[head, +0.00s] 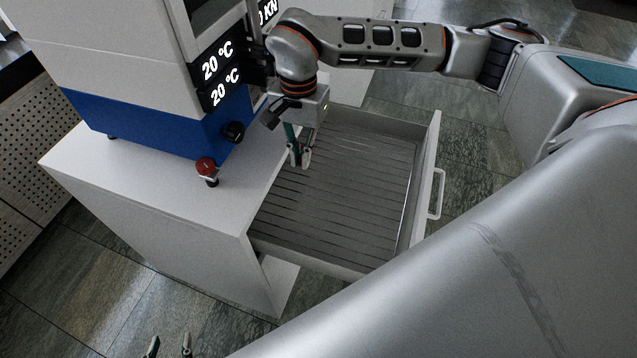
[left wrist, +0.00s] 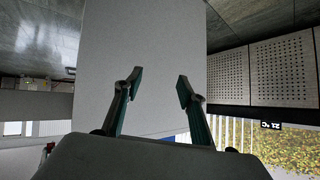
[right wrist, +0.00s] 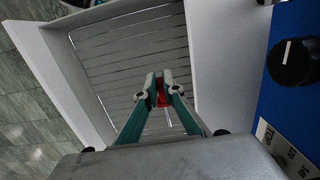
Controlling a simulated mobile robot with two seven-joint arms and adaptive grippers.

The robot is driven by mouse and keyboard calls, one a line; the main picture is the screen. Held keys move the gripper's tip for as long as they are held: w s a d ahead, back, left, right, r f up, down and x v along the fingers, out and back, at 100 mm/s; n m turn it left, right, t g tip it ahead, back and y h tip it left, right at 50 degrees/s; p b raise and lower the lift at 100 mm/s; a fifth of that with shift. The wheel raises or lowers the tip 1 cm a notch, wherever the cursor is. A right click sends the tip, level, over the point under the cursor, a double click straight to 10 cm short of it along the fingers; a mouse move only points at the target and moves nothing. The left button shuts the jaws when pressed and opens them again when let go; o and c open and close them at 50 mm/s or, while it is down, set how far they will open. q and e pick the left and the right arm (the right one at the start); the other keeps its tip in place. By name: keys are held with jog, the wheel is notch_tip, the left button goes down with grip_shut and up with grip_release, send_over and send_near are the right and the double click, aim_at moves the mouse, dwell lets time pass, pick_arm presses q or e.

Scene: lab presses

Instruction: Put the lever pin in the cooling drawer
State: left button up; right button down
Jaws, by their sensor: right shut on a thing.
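The lever pin (right wrist: 161,97) shows red with a pale thin shaft in the right wrist view. My right gripper (right wrist: 160,88) is shut on its red part, and the shaft points down towards the drawer. In the head view my right gripper (head: 300,158) hangs over the left part of the open cooling drawer (head: 335,262), which is grey with a ribbed floor and looks empty. The pin is hardly visible there. My left gripper (head: 168,347) is open and empty at the bottom edge; it also shows in the left wrist view (left wrist: 158,88), facing a pale panel.
The white cabinet (head: 150,195) carries a blue and white press (head: 165,135) with 20 °C displays and a black knob (head: 234,131). A red-topped knob (head: 206,168) stands at the press's front. The drawer's front has a white handle (head: 437,195). Tiled floor lies around.

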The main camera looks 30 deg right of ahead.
jog(key=b, duration=0.2)
send_over(304, 210)
notch_tip(304, 210, down, 14)
jog(key=shift+w+r, duration=0.1)
jog(key=shift+r, duration=0.1)
jog(key=shift+f, duration=2.45)
jog(key=shift+f+b, duration=0.2)
jog(key=shift+b, duration=0.1)
jog(key=c, duration=2.2)
grip_release()
jog(key=shift+r, duration=0.1)
